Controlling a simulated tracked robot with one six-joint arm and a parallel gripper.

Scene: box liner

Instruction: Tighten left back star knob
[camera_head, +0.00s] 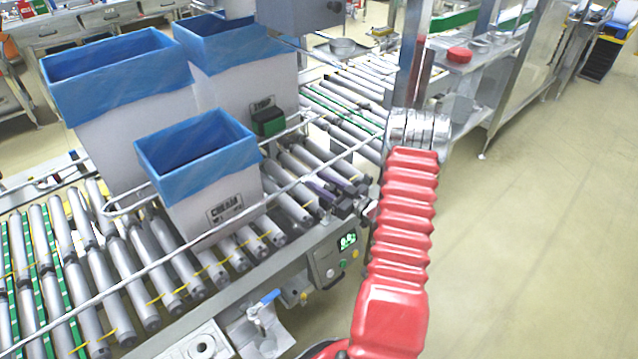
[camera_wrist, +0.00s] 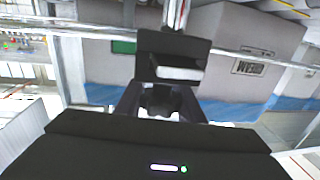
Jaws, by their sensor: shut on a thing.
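In the wrist view, which looks upside down, my gripper (camera_wrist: 160,108) is shut on a dark star knob (camera_wrist: 160,98). The fingers lie on either side of it, and its lobes are hard to make out in the dark. A black clamp block (camera_wrist: 155,50) with a pale bar is just beyond the knob, on a metal rod. In the head view, my red sleeved arm reaches up the middle. Dark parts of the clamp and my gripper show beside its left edge near the conveyor rail; which knob is held cannot be told there.
Boxes with blue liners, including a small front box (camera_head: 215,200), stand on the roller conveyor (camera_head: 150,270) to the left. A steel guide rail (camera_head: 290,187) runs beside them. A control box (camera_head: 332,258) with green digits hangs below. The floor on the right (camera_head: 530,230) is clear.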

